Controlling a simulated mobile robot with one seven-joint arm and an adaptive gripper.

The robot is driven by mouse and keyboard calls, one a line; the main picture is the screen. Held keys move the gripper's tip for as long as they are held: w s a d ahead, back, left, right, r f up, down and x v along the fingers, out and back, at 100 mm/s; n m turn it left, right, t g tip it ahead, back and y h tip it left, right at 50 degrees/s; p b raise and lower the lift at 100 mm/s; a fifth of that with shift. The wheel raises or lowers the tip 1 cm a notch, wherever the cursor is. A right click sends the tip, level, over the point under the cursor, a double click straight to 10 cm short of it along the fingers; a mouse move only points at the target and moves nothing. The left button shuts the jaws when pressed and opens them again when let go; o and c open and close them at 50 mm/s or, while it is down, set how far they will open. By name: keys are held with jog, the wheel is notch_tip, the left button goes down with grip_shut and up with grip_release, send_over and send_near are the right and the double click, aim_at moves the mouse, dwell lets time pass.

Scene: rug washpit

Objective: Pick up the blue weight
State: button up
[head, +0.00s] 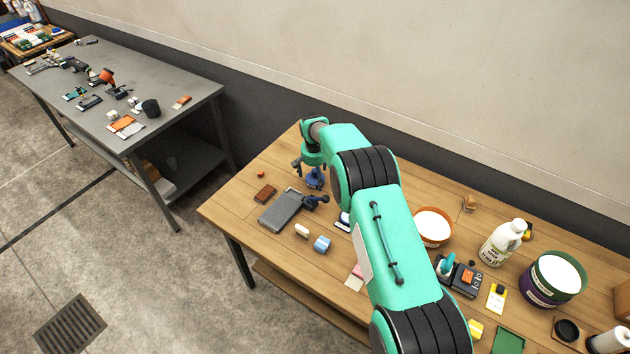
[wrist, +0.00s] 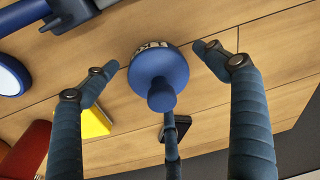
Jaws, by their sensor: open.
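The blue weight (wrist: 160,75) is a round blue disc with a knob, in the middle of the wrist view. In the head view the blue weight (head: 315,181) stands on the wooden table, partly hidden beneath my gripper (head: 311,165). In the wrist view my gripper (wrist: 155,72) is open, with one finger left of the weight, one right of it and a third below it in the picture. The fingers look apart from the weight, and nothing is held.
On the wooden table (head: 240,212), a grey slab (head: 281,211) and a dark blue tool (head: 316,200) lie near the weight. A brown block (head: 264,193) is to the left. A yellow piece (wrist: 95,122) shows beside the left finger. The wall rises behind the table.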

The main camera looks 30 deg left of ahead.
aim_at(315, 170)
jog(key=c, duration=1.9)
jog(key=shift+a+r, duration=0.1)
jog(key=shift+r, duration=0.05)
jog(key=shift+c, duration=0.6)
jog(key=shift+r, duration=0.15)
jog(key=shift+r, duration=4.85)
jog(key=shift+c, duration=0.2)
